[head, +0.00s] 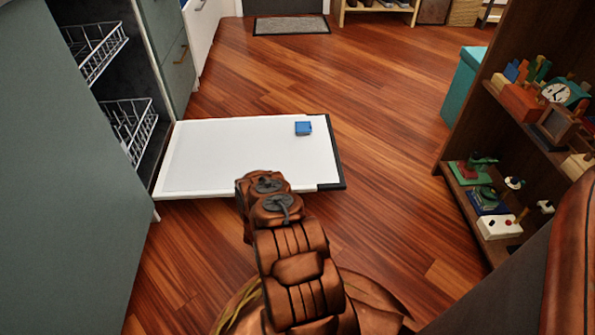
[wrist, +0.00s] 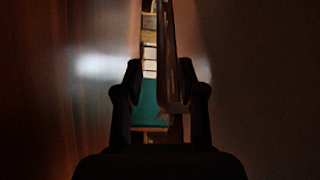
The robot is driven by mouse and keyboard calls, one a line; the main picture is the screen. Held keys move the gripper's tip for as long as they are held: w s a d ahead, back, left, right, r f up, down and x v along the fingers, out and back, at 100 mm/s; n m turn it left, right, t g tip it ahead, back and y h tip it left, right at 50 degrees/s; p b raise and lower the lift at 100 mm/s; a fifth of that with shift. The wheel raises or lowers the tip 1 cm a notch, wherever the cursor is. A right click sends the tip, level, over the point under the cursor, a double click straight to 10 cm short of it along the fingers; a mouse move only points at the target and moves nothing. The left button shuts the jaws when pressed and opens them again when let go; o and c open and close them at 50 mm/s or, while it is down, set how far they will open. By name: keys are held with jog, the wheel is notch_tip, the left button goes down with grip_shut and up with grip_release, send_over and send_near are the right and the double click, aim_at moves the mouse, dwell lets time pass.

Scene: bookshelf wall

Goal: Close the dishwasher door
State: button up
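The dishwasher door (head: 235,160) is folded down in the head view, its white inner face up, low over the wooden floor. A small blue block (head: 303,128) lies on the door near its outer edge. The dishwasher's dark opening shows at left, with an upper wire rack (head: 95,48) and a lower wire rack (head: 130,128). My gripper (wrist: 161,68) shows in the wrist view as two dark fingers standing apart, with nothing held between them. My gripper does not show in the head view; part of my copper arm is in front of the door's near edge.
Grey-green cabinets (head: 165,45) line the left. A dark bookshelf (head: 480,125) with toys and a clock (head: 556,93) stands at right, with a teal box (head: 462,85) beyond it. Wooden floor (head: 385,110) is open between the door and bookshelf. A grey mat (head: 291,25) lies at the back.

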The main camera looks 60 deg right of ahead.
jog(key=shift+s+d, duration=0.1)
jog(key=shift+d, duration=0.3)
jog(key=shift+b+x, duration=0.5)
jog(key=shift+x, duration=3.1)
jog(key=shift+r, duration=0.1)
grip_shut()
